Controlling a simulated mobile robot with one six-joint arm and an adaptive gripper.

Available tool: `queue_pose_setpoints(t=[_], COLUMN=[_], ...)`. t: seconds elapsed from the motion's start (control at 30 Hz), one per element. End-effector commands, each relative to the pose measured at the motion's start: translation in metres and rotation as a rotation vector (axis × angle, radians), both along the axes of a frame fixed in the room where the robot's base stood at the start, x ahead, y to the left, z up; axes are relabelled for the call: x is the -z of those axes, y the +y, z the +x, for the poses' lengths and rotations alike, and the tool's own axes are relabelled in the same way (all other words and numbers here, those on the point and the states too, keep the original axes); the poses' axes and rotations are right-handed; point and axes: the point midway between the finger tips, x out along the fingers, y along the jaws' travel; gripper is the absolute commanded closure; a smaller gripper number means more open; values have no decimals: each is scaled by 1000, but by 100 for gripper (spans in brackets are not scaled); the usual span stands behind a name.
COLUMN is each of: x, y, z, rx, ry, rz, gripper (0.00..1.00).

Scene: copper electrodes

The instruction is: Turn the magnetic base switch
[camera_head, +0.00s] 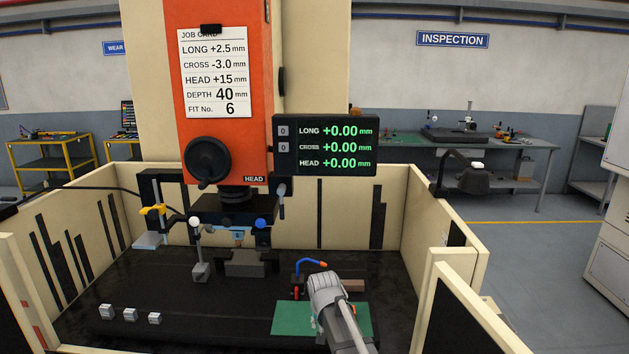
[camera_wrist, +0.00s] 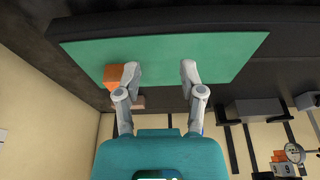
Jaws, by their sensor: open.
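A small grey block-shaped base (camera_head: 201,271) with an upright post and a pale round head stands on the dark bed, left of centre in the head view. It looks like the magnetic base; its switch is too small to make out. My gripper (camera_wrist: 159,74) is open and empty, with its two grey fingers apart over the green mat in the wrist view. In the head view my arm hides most of the gripper, at the front right and well apart from the grey base. The green mat (camera_head: 292,318) lies below it.
An orange block (camera_wrist: 113,77) is close to one finger. A blue hose with an orange tip (camera_head: 311,263) stands behind the mat. Several small pale blocks (camera_head: 130,314) sit at front left. The orange machine head (camera_head: 222,140) hangs above the bed. Cream walls enclose it.

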Motion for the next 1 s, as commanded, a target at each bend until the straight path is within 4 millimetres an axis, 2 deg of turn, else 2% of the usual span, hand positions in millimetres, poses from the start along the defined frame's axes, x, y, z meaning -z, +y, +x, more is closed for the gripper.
queue_pose_setpoints(t=[0.03,0.17,0.3,0.4,0.5,0.6,0.7,1.0], x=[7,22,37,45,50,53,53,52], y=[-16,-55,-99,-120,-135,-142,-146,-146], z=[-17,-59,-114,-146,-170,-184,-189,-189], rx=[2,-2,-11,-19,-27,-34,-37,-38], ry=[17,80,161,209,245,267,277,279], rz=[-4,-14,-17,-12,-7,-4,-1,-1], gripper=[49,49,49,49,49,49,49,49])
